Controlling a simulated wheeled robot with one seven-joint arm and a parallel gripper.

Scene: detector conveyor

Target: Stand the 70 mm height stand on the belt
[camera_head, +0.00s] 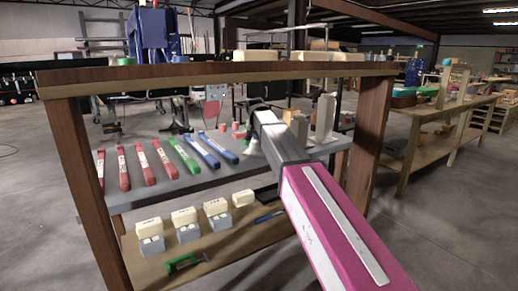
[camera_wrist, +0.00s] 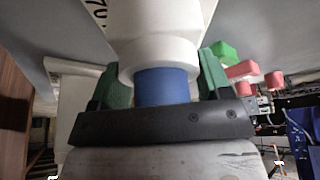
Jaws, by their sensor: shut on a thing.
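The 70 mm height stand (camera_wrist: 155,22) is a white piece with a wider white collar and a partly visible dark "70" mark, in the wrist view. My gripper (camera_wrist: 165,62) has its green fingers on both sides of the collar, shut on it. A blue round part (camera_wrist: 166,86) shows between the fingers, below the collar. The stand's far end is cut off by the frame. In the head view my gripper (camera_head: 256,131) is small, over the right part of the grey tabletop, largely hidden by my arm. I cannot tell whether the stand touches a surface, nor make out the belt.
Red, green and blue labelled bars (camera_head: 188,155) lie in a row on the grey tabletop (camera_head: 135,195). A white upright piece (camera_head: 325,117) stands right of my arm. A wooden beam (camera_head: 210,73) and posts frame the table. Pale boxes (camera_head: 184,216) sit on the lower shelf.

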